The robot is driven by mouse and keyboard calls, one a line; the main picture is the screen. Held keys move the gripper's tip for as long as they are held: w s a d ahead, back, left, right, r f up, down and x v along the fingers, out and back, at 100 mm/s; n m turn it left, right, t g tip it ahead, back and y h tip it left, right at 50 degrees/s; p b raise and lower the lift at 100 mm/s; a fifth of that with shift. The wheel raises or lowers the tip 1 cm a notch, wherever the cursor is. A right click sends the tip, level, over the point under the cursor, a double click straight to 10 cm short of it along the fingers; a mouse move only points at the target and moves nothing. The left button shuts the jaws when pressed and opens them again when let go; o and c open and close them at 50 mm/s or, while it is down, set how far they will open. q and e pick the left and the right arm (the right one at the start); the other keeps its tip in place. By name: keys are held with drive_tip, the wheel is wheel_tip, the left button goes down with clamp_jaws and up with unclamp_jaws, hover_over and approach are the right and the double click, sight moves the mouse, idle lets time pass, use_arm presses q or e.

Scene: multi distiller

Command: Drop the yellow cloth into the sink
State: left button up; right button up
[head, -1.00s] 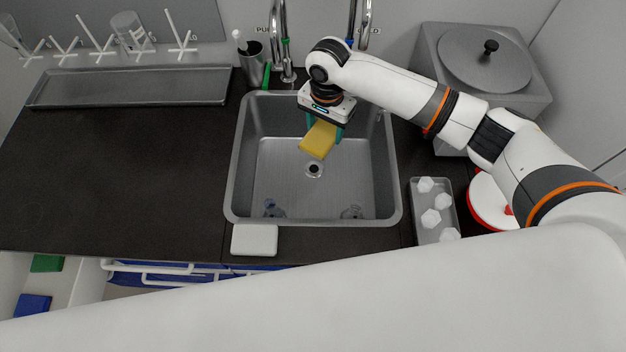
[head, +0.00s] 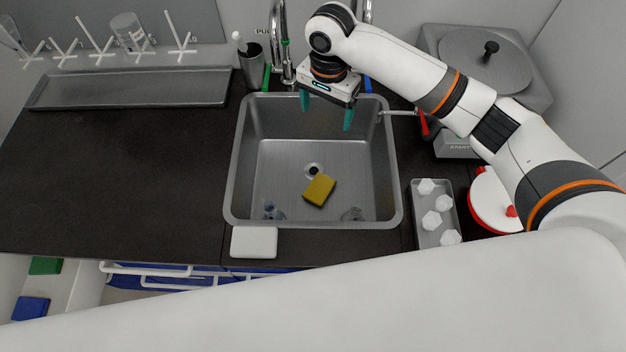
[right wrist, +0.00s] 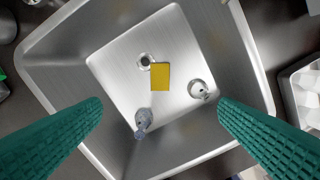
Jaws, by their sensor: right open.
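The yellow cloth (head: 319,189), a small flat block-like piece, lies on the floor of the metal sink (head: 240,170), just in front of the drain. In the right wrist view the cloth (right wrist: 160,77) lies beside the drain, and the sink (right wrist: 75,60) surrounds it. My right gripper (head: 327,112) is above the back part of the sink, with its green fingers spread wide and nothing between them. Both fingers (right wrist: 160,125) also show in the right wrist view, apart from the cloth. My left gripper is not in view.
Two small glass items, one bluish (head: 273,211) and one clear (head: 353,214), are in the front of the sink. Taps (head: 284,50) stand behind it.

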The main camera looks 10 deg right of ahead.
wheel_tip(320, 180, up, 6)
drive_tip(key=shift+f, duration=0.2)
drive_tip(key=shift+f, duration=0.1)
idle(0.4)
